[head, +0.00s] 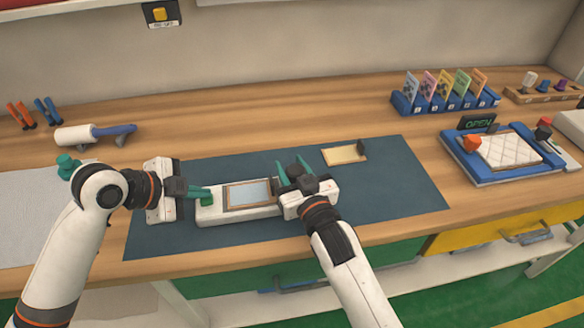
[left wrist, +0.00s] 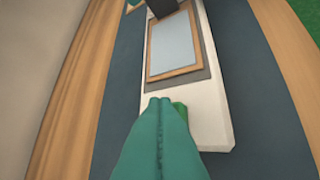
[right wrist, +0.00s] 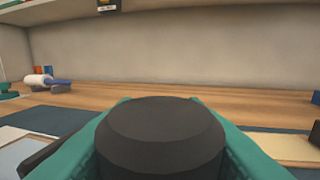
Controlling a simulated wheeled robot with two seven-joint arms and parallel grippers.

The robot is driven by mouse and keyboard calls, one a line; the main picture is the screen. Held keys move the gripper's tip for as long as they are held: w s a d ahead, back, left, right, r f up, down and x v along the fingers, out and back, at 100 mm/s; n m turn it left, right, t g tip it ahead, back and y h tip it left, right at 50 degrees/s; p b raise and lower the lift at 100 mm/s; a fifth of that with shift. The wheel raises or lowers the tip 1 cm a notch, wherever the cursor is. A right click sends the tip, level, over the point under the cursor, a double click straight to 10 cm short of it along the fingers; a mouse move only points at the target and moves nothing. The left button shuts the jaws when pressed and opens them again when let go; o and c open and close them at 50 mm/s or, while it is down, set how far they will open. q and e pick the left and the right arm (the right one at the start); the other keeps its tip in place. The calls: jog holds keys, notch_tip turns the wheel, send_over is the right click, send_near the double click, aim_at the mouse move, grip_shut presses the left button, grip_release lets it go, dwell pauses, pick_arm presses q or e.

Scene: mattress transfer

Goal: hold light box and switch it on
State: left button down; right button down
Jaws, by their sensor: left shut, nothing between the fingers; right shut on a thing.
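The light box (head: 237,213) is a long white box lying on the dark blue mat, with a pale blue panel (head: 249,194) in a wooden frame on top. It also shows in the left wrist view (left wrist: 215,120). My left gripper (head: 208,196) is shut and empty, its green fingertips at the box's left end. A small green part (left wrist: 180,106) shows beside those fingertips, mostly hidden; I cannot tell whether they touch it. My right gripper (head: 293,170) is at the box's right end, shut on a dark round-topped piece (right wrist: 160,130). Whether the panel is lit is unclear.
The blue mat (head: 400,180) has free room to the right. A small tan tray (head: 344,154) lies behind my right gripper. A blue card rack (head: 445,104), a blue-framed quilted pad (head: 510,150) and a white roller (head: 75,135) stand further out.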

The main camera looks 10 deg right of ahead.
aim_at(201, 202)
pick_arm(q)
jog(key=shift+f, duration=0.15)
pick_arm(e)
jog(key=shift+r, duration=0.15)
pick_arm(q)
jog(key=shift+r, duration=0.75)
pick_arm(e)
jog(key=c, duration=0.8)
grip_release()
pick_arm(q)
notch_tip(201, 202, up, 6)
